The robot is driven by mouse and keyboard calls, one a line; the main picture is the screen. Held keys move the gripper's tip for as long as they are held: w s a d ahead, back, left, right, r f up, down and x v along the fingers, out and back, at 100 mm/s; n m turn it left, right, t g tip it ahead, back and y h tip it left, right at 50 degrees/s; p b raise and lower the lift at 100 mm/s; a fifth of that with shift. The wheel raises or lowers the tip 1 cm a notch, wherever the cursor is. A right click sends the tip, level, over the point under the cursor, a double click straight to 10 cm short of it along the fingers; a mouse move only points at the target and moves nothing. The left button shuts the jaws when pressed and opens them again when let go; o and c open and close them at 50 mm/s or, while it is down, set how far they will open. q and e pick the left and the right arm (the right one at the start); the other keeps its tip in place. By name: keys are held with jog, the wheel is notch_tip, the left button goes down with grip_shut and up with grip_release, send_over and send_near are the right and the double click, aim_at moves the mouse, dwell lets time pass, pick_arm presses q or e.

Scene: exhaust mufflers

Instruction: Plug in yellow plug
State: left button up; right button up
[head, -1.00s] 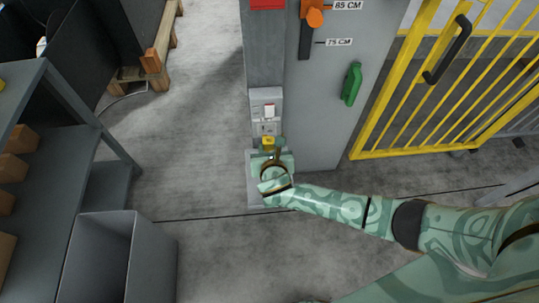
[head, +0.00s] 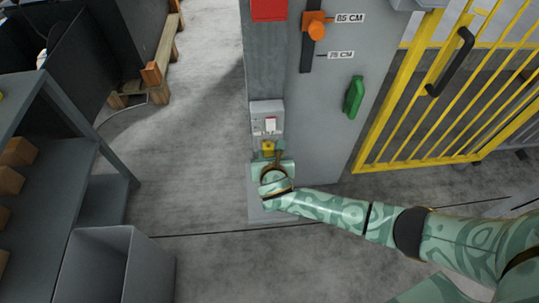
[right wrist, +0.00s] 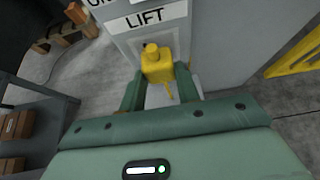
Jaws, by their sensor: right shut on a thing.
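My right gripper (head: 269,158) is shut on the yellow plug (head: 267,147), just below a grey wall box (head: 266,108) with a white switch (head: 271,124). In the right wrist view the yellow plug (right wrist: 158,66) sits between the two green fingers (right wrist: 160,92), in front of a grey panel (right wrist: 128,45) under a LIFT label (right wrist: 146,17). A small dark spot shows at the plug's far end. Whether the plug touches or enters a socket cannot be told, as the plug covers the spot behind it. My left gripper is out of view.
A grey cabinet (head: 335,120) beside the box carries an orange knob (head: 316,30) and a green handle (head: 354,97). A yellow gate (head: 420,110) stands at the right.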

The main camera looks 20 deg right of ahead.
jog(key=shift+p, duration=0.8)
dwell(1.7)
jog(key=shift+w+d, duration=0.15)
jog(key=shift+w, duration=0.35)
dwell(0.3)
jog(key=o, duration=1)
